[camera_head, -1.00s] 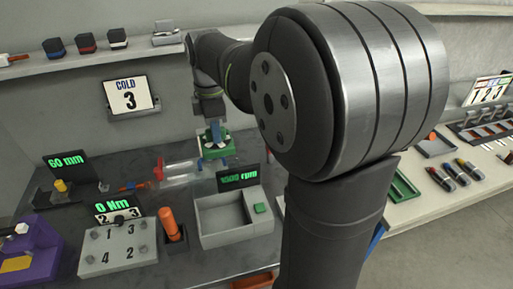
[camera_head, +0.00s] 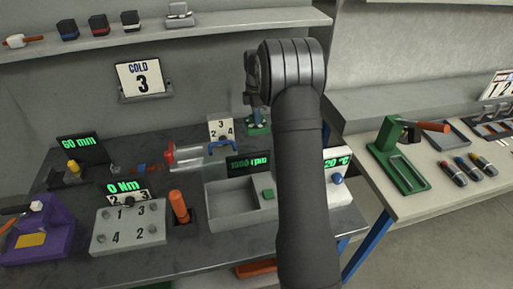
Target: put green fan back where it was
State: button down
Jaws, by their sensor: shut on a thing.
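The green fan (camera_head: 257,129) is small in the head view, at the back of the dark table, just left of my arm. My gripper (camera_head: 257,120) points down and is shut on the fan. My own arm links hide part of the area to its right. Whether the fan touches the table is too small to tell. The grey open box (camera_head: 232,209) with the rpm display (camera_head: 249,161) and a green button stands in front of the fan.
A numbered card (camera_head: 220,128) and a blue handle (camera_head: 222,147) are left of the fan. A clear cylinder with a red end (camera_head: 170,156) lies further left. A temperature display (camera_head: 337,160) is right of my arm. A green stand (camera_head: 400,165) is on the right-hand bench.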

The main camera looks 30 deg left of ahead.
aim_at(257, 129)
notch_tip(257, 129, down, 10)
jog(key=shift+w+f, duration=0.1)
jog(key=shift+w, duration=0.05)
dwell(0.3)
jog(key=shift+f, duration=0.1)
jog(key=c, duration=1.4)
grip_release()
jog(key=shift+o, duration=0.2)
notch_tip(257, 129, up, 12)
jog(key=shift+r, duration=0.15)
jog(key=shift+f, duration=4.25)
jog(key=shift+f, duration=0.1)
